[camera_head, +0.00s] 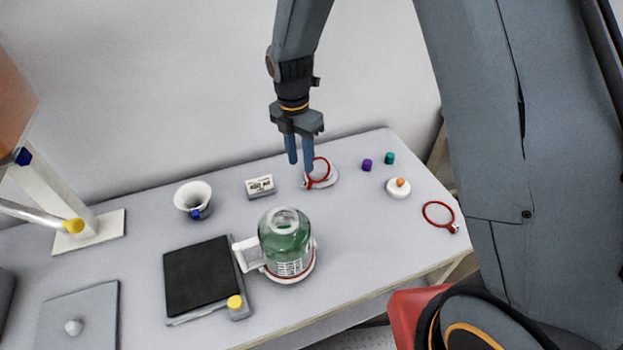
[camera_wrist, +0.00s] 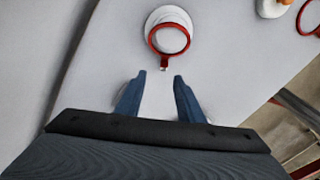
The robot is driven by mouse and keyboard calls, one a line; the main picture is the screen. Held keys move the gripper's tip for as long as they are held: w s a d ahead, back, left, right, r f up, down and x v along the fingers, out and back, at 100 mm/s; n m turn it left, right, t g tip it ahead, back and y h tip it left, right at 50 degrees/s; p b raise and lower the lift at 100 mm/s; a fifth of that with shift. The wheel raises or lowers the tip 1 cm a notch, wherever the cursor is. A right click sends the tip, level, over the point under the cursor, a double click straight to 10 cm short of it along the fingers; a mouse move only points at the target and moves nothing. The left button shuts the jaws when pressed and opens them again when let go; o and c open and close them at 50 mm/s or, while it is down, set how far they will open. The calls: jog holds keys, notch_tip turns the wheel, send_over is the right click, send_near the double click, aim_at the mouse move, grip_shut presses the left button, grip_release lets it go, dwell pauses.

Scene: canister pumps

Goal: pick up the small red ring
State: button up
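A red ring (camera_head: 327,163) with a small tab rests on a round white disc (camera_head: 331,180) near the table's back edge. The same red ring (camera_wrist: 151,39) shows in the wrist view on the white disc (camera_wrist: 184,14), its tab pointing toward me. A second red ring (camera_head: 426,206) with a tab lies on the bare table at the right; part of it (camera_wrist: 299,22) shows at the wrist view's right edge. My gripper (camera_head: 300,166) is open and empty, fingers pointing down beside the first ring. In the wrist view my fingertips (camera_wrist: 164,74) are apart, short of the tab.
A green canister (camera_head: 285,235) with a white handle stands at the front middle. A black panel (camera_head: 203,275), white funnel (camera_head: 186,193) and labelled box (camera_head: 260,187) are left. Purple (camera_head: 367,165) and teal (camera_head: 390,158) pieces and an orange-knobbed white disc (camera_head: 398,190) are right.

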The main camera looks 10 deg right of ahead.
aim_at(306, 183)
notch_tip(306, 183, down, 2)
jog(key=shift+s+d+f+p, duration=0.15)
jog(key=shift+p, duration=0.2)
jog(key=f, duration=0.1)
jog(key=f+p, duration=0.1)
jog(key=d+f+p, duration=0.1)
jog(key=shift+s+f, duration=0.3)
jog(key=shift+f, duration=0.65)
grip_shut()
